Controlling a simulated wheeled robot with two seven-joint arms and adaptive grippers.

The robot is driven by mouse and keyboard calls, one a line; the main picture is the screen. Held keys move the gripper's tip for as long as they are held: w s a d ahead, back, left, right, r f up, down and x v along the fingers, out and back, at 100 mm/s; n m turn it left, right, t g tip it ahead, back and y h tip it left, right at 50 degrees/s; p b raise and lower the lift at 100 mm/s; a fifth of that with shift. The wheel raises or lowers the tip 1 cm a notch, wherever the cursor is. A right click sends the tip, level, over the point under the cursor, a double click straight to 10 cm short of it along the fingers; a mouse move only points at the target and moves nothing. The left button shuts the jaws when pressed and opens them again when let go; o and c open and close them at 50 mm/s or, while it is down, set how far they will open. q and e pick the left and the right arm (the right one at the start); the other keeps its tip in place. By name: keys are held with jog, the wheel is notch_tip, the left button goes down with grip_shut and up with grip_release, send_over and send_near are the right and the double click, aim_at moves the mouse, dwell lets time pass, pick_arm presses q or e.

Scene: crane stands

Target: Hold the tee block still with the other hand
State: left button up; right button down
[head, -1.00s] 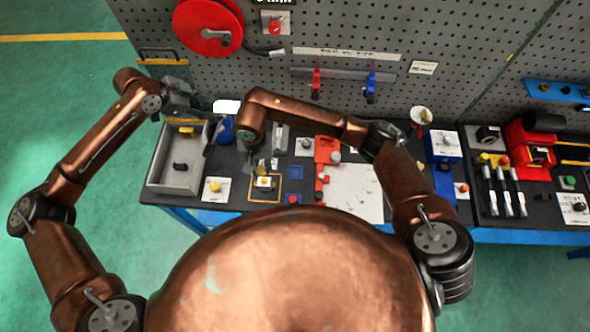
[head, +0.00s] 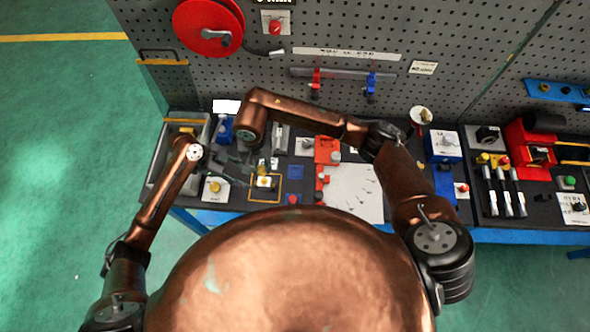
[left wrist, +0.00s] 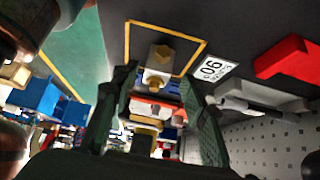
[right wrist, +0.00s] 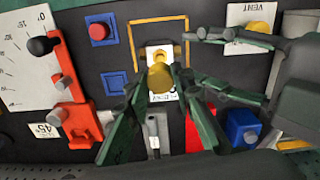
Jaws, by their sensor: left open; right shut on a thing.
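The tee block (head: 264,183) is a small pale block with brass fittings inside a yellow-outlined square on the bench. It shows in the right wrist view (right wrist: 155,52) and between my left fingers in the left wrist view (left wrist: 160,62). My right gripper (right wrist: 163,78) comes from above and is shut on the round brass piece (right wrist: 160,77) at the block; its fingers partly hide the block. My left gripper (right wrist: 212,58) is open beside the block, its two fingers pointing at it from the side. I cannot tell whether the left fingers touch it.
A red fixture (right wrist: 72,100) and a white angle sheet (right wrist: 22,60) stand to one side. A yellow knob on a VENT plate (right wrist: 257,27) and a blue block (right wrist: 241,128) lie near my left fingers. A grey tray (head: 155,170) is at the bench's left end.

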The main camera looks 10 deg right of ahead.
aim_at(258, 182)
pick_arm(q)
jog(key=shift+x, duration=3.35)
jog(key=shift+d, duration=0.1)
grip_shut()
